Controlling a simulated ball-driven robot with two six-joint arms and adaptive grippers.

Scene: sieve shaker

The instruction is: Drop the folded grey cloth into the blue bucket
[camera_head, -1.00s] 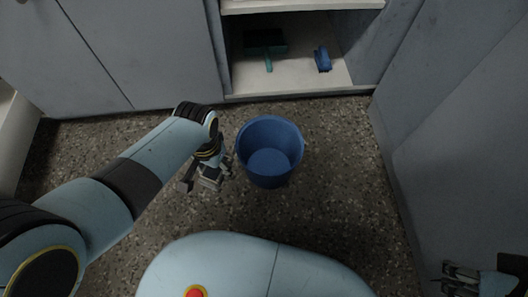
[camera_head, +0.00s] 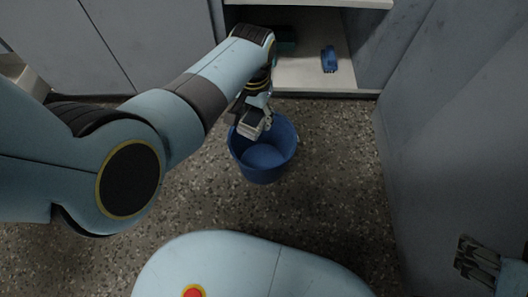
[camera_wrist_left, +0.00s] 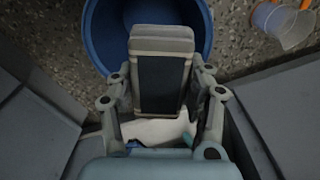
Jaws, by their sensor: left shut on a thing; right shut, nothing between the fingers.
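The blue bucket (camera_head: 285,160) stands upright on the floor, and no object shows on the visible part of its bottom. My left gripper (camera_head: 255,125) is over the bucket's back left rim. It is shut on a small light grey thing, which I take for the folded grey cloth (camera_head: 249,129). My right gripper (camera_head: 476,262) is shut and empty at the lower right, far from the bucket.
An open cabinet behind the bucket has a pale shelf (camera_head: 305,75) with a blue brush (camera_head: 329,59) and a teal item (camera_head: 287,40) partly hidden by my arm. Grey cabinet panels stand left and right. An orange and clear item (camera_wrist_left: 285,22) shows in the wrist view. Floor in front is clear.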

